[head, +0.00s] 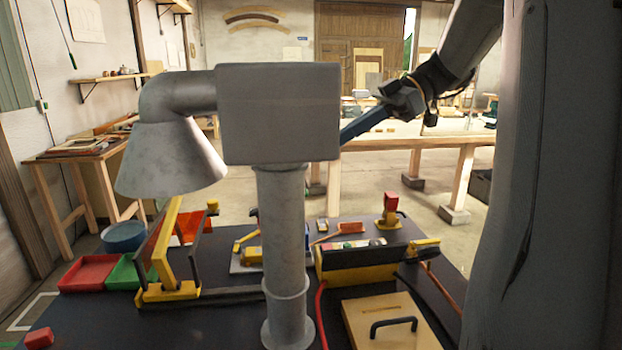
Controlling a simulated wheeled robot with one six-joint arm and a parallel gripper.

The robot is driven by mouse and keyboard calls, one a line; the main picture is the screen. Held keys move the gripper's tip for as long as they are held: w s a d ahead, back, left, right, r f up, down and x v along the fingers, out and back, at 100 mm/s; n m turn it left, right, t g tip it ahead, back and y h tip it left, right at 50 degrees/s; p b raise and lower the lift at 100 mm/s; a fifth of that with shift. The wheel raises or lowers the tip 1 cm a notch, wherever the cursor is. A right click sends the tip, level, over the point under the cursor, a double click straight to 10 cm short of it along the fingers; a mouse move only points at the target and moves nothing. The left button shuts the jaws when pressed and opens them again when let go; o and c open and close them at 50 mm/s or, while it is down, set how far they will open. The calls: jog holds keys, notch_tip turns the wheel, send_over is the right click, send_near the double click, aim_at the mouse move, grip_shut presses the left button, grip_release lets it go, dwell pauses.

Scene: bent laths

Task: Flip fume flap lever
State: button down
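A grey fume extractor stands in the foreground, with a cone-shaped hood (172,158), a square box (278,112) and a round upright pipe (283,230). A blue bar that looks like the flap lever (366,124) slants up to the right from behind the box's right edge. Its lower end is hidden by the box. My gripper (396,103) comes in from the upper right and is at the bar's upper end. It overlaps the bar in the picture. Its fingertips are too small and dark to tell whether they grip the bar, only touch it or stand open.
The dark bench (225,325) holds red (90,272) and green (128,272) trays, a yellow clamp frame (165,262), a black-and-yellow box (368,262) and a wooden lid with a black handle (393,325). A wooden table (425,143) stands behind.

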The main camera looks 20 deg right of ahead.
jog(key=p+x, duration=0.3)
jog(key=x, duration=0.6)
jog(key=shift+a, duration=0.2)
jog(key=shift+d+f+p, duration=0.2)
jog(key=shift+f+p, duration=0.25)
jog(key=shift+f, duration=0.7)
jog(key=shift+d+f+p, duration=0.2)
jog(key=shift+f+p, duration=0.25)
jog(key=shift+f, duration=0.65)
